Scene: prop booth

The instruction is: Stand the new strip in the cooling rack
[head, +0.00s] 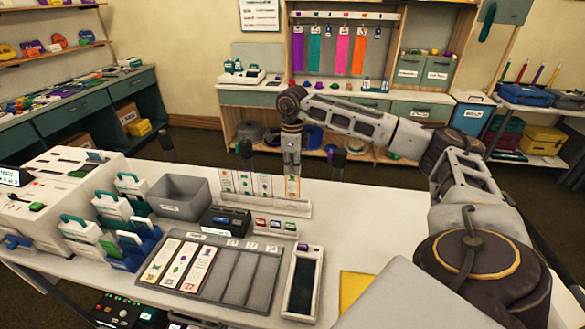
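The cooling rack (262,204) is a pale, low stand at the far side of the white table. Several printed strips (243,184) stand upright side by side in its left and middle part. My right gripper (291,172) points down over the rack's right end. It appears shut on the top of the new strip (293,187), a white strip with an orange mark, which hangs upright beside the other strips. Whether its lower edge rests in a slot is too small to tell. My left gripper is not in view.
A grey tray (233,276) holding several flat strips lies in front. A grey bin (180,196), a black device (224,220) and a small stand of cards (275,226) are near the rack. A dark-screened device (303,283) lies right of the tray.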

